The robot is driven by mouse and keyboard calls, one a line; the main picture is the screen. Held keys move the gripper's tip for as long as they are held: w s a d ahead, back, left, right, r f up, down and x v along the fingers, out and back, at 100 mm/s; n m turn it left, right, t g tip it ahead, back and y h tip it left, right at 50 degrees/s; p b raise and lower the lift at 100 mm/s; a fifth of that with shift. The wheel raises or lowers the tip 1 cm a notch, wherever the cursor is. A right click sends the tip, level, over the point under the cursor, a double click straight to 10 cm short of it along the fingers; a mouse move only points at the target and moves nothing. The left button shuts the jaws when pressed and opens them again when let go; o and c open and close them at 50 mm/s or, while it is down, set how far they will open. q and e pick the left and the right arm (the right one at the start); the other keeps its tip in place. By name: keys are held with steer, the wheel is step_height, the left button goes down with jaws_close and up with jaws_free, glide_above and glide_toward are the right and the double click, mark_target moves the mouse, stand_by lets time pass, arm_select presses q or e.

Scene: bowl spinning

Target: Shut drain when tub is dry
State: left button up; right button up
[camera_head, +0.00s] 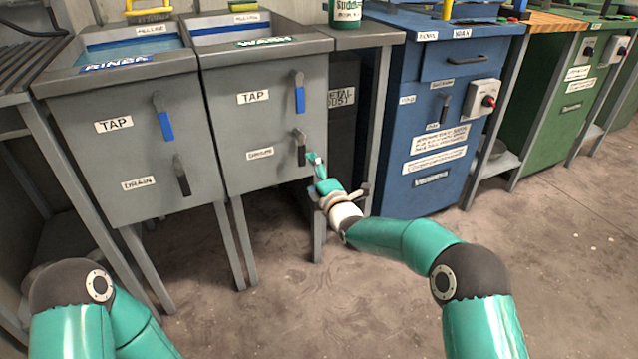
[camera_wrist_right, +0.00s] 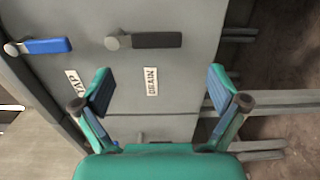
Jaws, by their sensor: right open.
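The wash tub (camera_head: 229,82) is a grey sink with a blue surface low inside; I cannot tell how deep any water is. Its front has a blue tap handle (camera_head: 299,92) and, below, a black drain handle (camera_head: 301,149) hanging down beside a drain label (camera_head: 260,153). In the right wrist view, the drain handle (camera_wrist_right: 150,40) and blue tap handle (camera_wrist_right: 45,46) lie beyond the fingers. My right gripper (camera_head: 316,168) is open and empty, just right of the wash drain handle, with no clear contact. My left gripper is out of view.
The rinse tub (camera_head: 140,88) stands at left with its own tap handle (camera_head: 163,115) and drain handle (camera_head: 181,174). A blue cabinet (camera_head: 410,115) and green cabinet (camera_head: 556,110) stand at right. The front floor is clear.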

steer(key=shift+v, duration=1.95)
